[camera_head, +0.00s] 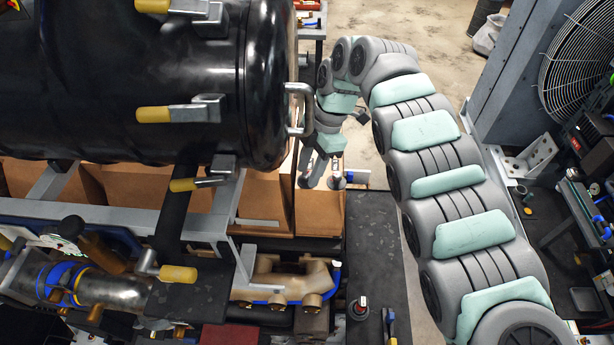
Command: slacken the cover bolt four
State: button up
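A large black cylinder (100,85) lies across the upper left, with a rounded end cover (268,80) and a metal handle (300,110). Yellow-tipped metal levers (180,112) are set along its side. No bolt can be clearly made out as cover bolt four. My arm curves in from the lower right, and my gripper (314,172) points down just right of and below the cover's end. Its fingertips are small and partly covered by my wrist, so I cannot tell whether it is open or holds anything. A small metal part (337,181) shows beside it.
A cardboard box (265,200) stands below the cylinder. A tan manifold (285,285) with blue fittings sits lower down. A red-and-black knob (359,307) and pliers (388,325) lie on the dark bench. A large fan (580,60) stands at right. Open floor (425,25) shows behind my arm.

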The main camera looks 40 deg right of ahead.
jog(key=shift+r, duration=0.15)
dwell(0.3)
jog(key=shift+r, duration=1.1)
jog(key=shift+f+b, duration=1.3)
jog(key=shift+b, duration=0.05)
jog(key=shift+r, duration=0.1)
jog(key=shift+c, duration=0.2)
grip_shut()
jog(key=shift+o, duration=1.4)
grip_release()
